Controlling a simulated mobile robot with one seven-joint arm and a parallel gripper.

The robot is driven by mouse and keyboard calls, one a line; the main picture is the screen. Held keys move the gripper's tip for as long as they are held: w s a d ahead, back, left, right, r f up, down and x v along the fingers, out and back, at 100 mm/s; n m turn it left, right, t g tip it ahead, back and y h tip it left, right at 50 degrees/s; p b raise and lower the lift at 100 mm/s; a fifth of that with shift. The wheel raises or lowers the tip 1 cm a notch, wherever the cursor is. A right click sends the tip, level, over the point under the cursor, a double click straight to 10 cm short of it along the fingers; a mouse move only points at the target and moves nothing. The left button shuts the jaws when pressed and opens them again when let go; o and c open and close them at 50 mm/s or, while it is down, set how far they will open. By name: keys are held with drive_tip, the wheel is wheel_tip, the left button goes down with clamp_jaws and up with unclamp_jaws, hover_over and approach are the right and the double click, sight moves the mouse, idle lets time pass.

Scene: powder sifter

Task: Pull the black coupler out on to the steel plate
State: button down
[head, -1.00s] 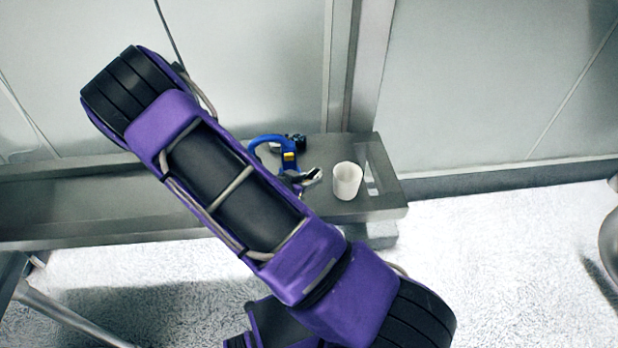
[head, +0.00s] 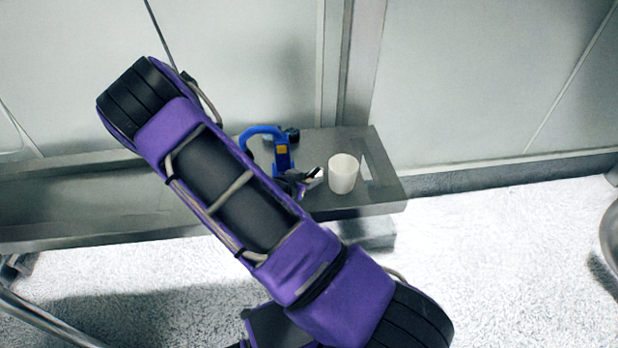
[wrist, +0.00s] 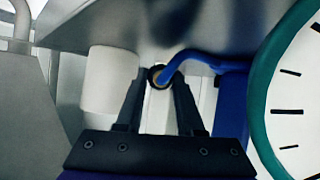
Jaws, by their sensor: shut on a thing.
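The black coupler (wrist: 157,77) shows in the wrist view as a small dark round piece with a brass-coloured ring, at the end of a blue curved tube. My gripper (wrist: 160,88) is shut on it, one finger on each side. In the head view my gripper (head: 311,177) is small and partly hidden by my arm, just left of the white cup; the coupler cannot be made out there. The steel plate (head: 350,208) is the right end of the grey bench, under the cup.
A white cup (head: 343,174) stands close right of my gripper; it also shows in the wrist view (wrist: 110,80). A blue arched part (head: 262,131) with a yellow patch stands behind. A green-rimmed dial (wrist: 300,95) is close at the right of the wrist view.

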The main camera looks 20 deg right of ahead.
drive_tip(key=shift+f, duration=0.35)
drive_tip(key=shift+c, duration=2.2)
unclamp_jaws()
drive_tip(key=p+v, duration=0.3)
drive_tip(key=v, duration=1.4)
drive_tip(key=shift+a+p, duration=0.25)
drive_tip(key=shift+p, duration=0.1)
drive_tip(key=shift+r, duration=0.1)
